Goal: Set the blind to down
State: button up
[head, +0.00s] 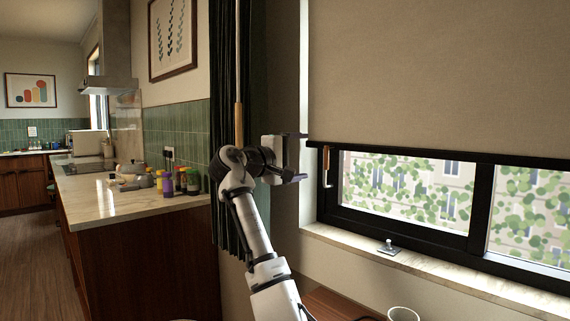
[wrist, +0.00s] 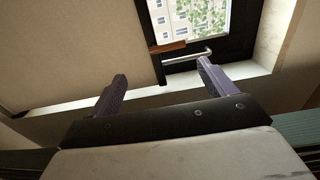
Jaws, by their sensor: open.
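The beige roller blind (head: 440,70) covers the upper part of the window; its dark bottom bar (head: 440,150) hangs above bare glass. A small wooden pull (head: 326,158) shows at the bar's left end. In the wrist view, turned sideways, the blind (wrist: 70,45) fills the left and the wooden pull (wrist: 167,47) lies beside a metal window handle (wrist: 190,57). My gripper (head: 304,156) is open and empty, left of the pull. Its fingers (wrist: 161,71) point toward the window, with the pull beyond them, apart from them as far as I can tell.
The marble sill (head: 440,262) carries a small metal fitting (head: 388,247). A white cup (head: 403,313) stands below it. A dark curtain (head: 225,130) hangs behind my arm. The counter (head: 110,205) at left holds bottles and a kettle.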

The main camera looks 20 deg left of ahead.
jog(key=b+v, duration=0.1)
jog(key=v, duration=0.3)
jog(key=shift+s+a+f, duration=0.1)
jog(key=shift+s+f, duration=0.05)
jog(key=shift+s, duration=0.1)
jog(key=shift+c, duration=0.2)
dwell(0.5)
